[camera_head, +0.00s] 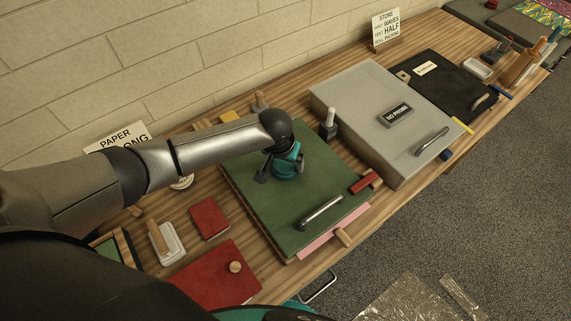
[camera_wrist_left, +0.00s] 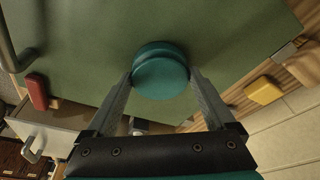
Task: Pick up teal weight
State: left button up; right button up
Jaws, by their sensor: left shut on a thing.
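The teal weight (camera_wrist_left: 160,74) is a round, squat piece between the two fingers of my left gripper in the left wrist view. My left gripper (camera_wrist_left: 162,92) is shut on it, one finger at each side. In the head view the teal weight (camera_head: 287,168) shows under my left wrist, over the green board (camera_head: 258,204) near its far side. My left gripper (camera_head: 280,172) hides part of it there. I cannot tell whether the weight touches the board. My right gripper is not in view.
The green board has a metal handle (camera_head: 321,212) at its front. A grey case (camera_head: 372,95) stands right of it, with a dark white-topped piece (camera_head: 329,127) between. A red block (camera_head: 364,182) lies at the board's right edge. Red boards (camera_head: 217,278) lie front left.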

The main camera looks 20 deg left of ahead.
pick_arm(q)
grip_shut()
jog(key=shift+w+r, duration=0.1)
jog(key=shift+r, duration=0.05)
dwell(0.4)
